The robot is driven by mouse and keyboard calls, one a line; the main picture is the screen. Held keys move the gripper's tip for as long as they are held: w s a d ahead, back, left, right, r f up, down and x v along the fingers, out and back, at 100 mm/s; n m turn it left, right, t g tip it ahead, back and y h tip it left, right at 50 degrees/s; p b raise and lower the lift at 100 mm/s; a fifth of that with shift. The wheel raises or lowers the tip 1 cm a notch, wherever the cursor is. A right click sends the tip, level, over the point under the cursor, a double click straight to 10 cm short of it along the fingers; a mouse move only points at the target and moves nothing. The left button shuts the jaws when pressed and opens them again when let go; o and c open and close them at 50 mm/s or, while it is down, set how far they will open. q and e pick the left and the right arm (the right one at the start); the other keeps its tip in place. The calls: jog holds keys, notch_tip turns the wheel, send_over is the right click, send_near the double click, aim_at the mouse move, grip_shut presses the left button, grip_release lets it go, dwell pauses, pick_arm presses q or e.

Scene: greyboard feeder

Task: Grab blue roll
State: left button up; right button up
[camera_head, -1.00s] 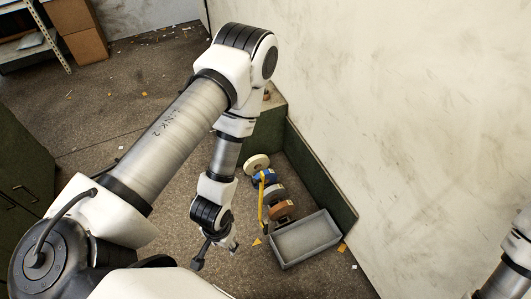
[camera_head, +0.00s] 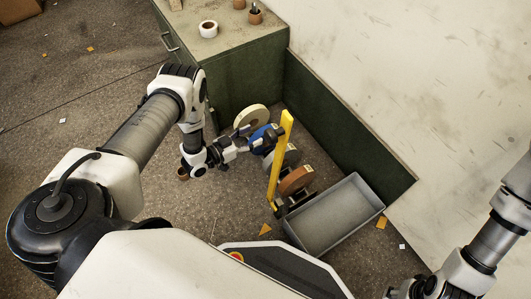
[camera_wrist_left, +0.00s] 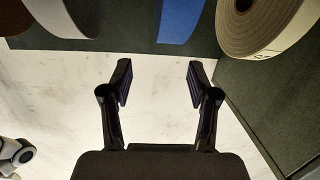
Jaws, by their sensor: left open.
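The blue roll (camera_head: 262,137) stands in a row of rolls on the floor, between a cream roll and a grey roll. It also shows at the top of the left wrist view as a blue band (camera_wrist_left: 182,20), cut off by the frame edge. My left gripper (camera_head: 246,147) is beside the blue roll on its left in the head view. Its open, empty fingers (camera_wrist_left: 158,80) show in the left wrist view. Contact with the roll cannot be made out. My right arm is at the lower right of the head view, its gripper outside the frame.
The cream roll (camera_head: 247,119), grey roll (camera_head: 290,157) and brown roll (camera_head: 296,181) stand close by. A yellow upright bar (camera_head: 279,160) rises beside the row. A grey tray (camera_head: 368,189) lies in front. Green panels (camera_head: 340,130) and a cabinet (camera_head: 243,80) bound the back.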

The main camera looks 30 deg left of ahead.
aim_at(259, 133)
pick_arm(q)
jog(key=f+b, duration=0.1)
jog(key=a+f+m+h+b, duration=0.1)
jog(key=f, duration=0.1)
jog(key=shift+s+a+f+t, duration=0.1)
jog(key=shift+a+f+t, duration=0.15)
jog(key=shift+t, duration=0.15)
jog(key=shift+w+d+h, duration=0.15)
jog(key=shift+w+h, duration=0.15)
jog(key=shift+h, duration=0.1)
jog(key=b+x, duration=0.4)
jog(key=x, duration=0.2)
jog(key=shift+w+d+r, duration=0.1)
jog(key=shift+d, duration=0.05)
jog(key=shift+w+d+r, duration=0.1)
jog(key=shift+w, duration=0.2)
jog(key=shift+r, duration=0.1)
pick_arm(e)
notch_tip(259, 133, down, 8)
jog(key=shift+f, duration=0.15)
pick_arm(q)
grip_shut()
pick_arm(e)
jog(key=shift+w, duration=0.1)
